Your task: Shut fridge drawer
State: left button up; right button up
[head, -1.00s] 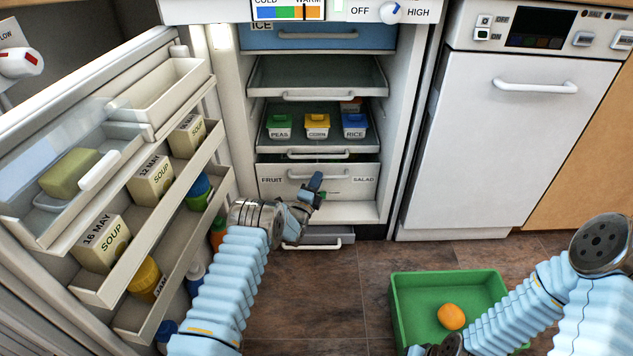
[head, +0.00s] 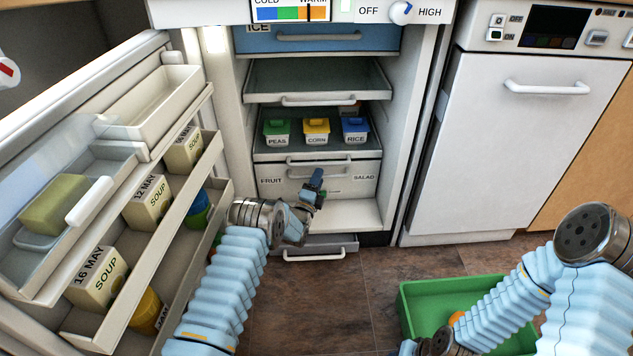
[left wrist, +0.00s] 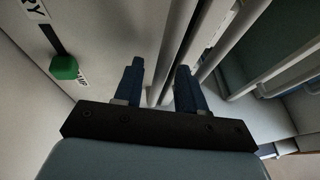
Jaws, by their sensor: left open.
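The white drawer (head: 344,184) marked FRUIT and SALAD sits low in the open fridge, below the shelf trays. A bar handle (head: 305,175) runs across its front. My left gripper (head: 314,186) is in front of this drawer, near the handle, and covers part of it. A white panel with a green knob (left wrist: 64,67) fills the left of that view. I cannot tell whether the fingers touch the drawer. Only the edge of my right gripper's body (head: 408,347) shows; its fingers are hidden.
The fridge door (head: 75,300) stands open at left with soup cartons. A tray (head: 372,145) with lidded boxes is above the drawer, and a grey low drawer (head: 345,242) is below. A green crate (head: 415,305) stands on the floor at right.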

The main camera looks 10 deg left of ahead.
pick_arm(q)
jog(key=p+v, duration=0.2)
jog(key=v, duration=1.1)
jog(key=shift+s+f+p, duration=0.2)
jog(key=shift+s+p, duration=0.1)
jog(key=shift+s, duration=0.1)
